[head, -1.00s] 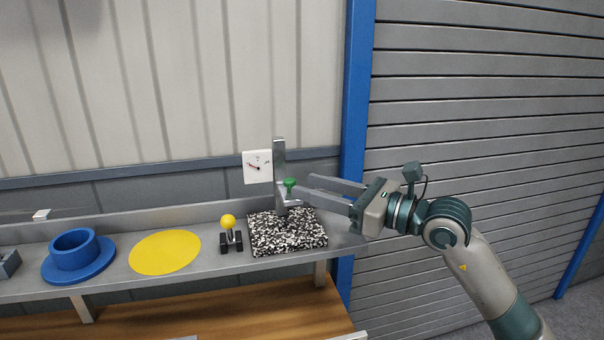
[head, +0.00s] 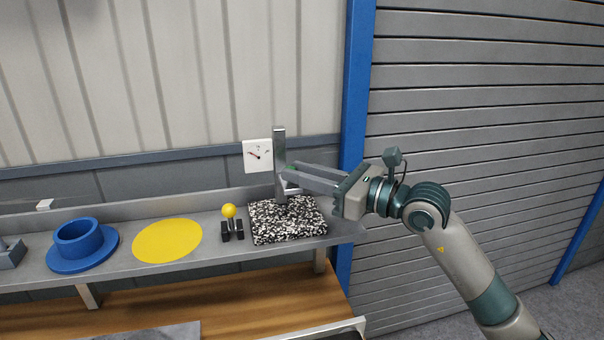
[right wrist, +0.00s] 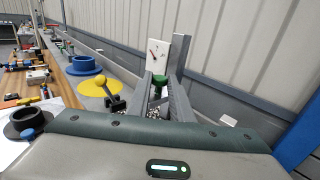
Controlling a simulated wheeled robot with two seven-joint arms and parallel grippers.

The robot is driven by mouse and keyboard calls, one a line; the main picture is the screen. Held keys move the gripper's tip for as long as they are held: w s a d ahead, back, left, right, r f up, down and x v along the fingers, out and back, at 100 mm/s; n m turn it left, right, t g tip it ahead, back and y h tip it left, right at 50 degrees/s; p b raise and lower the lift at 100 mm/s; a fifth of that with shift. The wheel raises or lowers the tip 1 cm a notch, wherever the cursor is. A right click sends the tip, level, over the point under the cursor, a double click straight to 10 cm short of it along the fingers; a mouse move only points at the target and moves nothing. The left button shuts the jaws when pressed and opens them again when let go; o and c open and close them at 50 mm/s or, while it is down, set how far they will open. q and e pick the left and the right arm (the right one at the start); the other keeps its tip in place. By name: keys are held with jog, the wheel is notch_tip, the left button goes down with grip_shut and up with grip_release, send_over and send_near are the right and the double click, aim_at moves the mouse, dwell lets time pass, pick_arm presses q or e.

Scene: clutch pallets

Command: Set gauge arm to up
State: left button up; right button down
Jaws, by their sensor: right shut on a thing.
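The gauge stand has a grey upright post (head: 279,150) on a black-and-white speckled granite base (head: 288,232). A small horizontal arm comes off the post and carries a green knob (head: 291,168), mostly hidden by my fingers. My right gripper (head: 291,174) reaches in from the right and is shut on the green knob. In the right wrist view the green knob (right wrist: 160,81) sits between the two grey fingers. A white dial card (head: 257,156) with a red needle is behind the post. My left gripper is not in view.
Left of the base, on the grey shelf, are a yellow-ball lever (head: 229,211), a flat yellow disc (head: 167,241) and a blue flanged ring (head: 80,241). A blue upright (head: 355,90) stands close behind my right gripper. A wooden surface (head: 200,295) lies below the shelf.

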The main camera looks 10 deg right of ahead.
jog(key=shift+d+r, duration=0.1)
jog(key=shift+r, duration=1.25)
jog(key=c, duration=1.6)
grip_release()
jog(key=shift+f, duration=0.2)
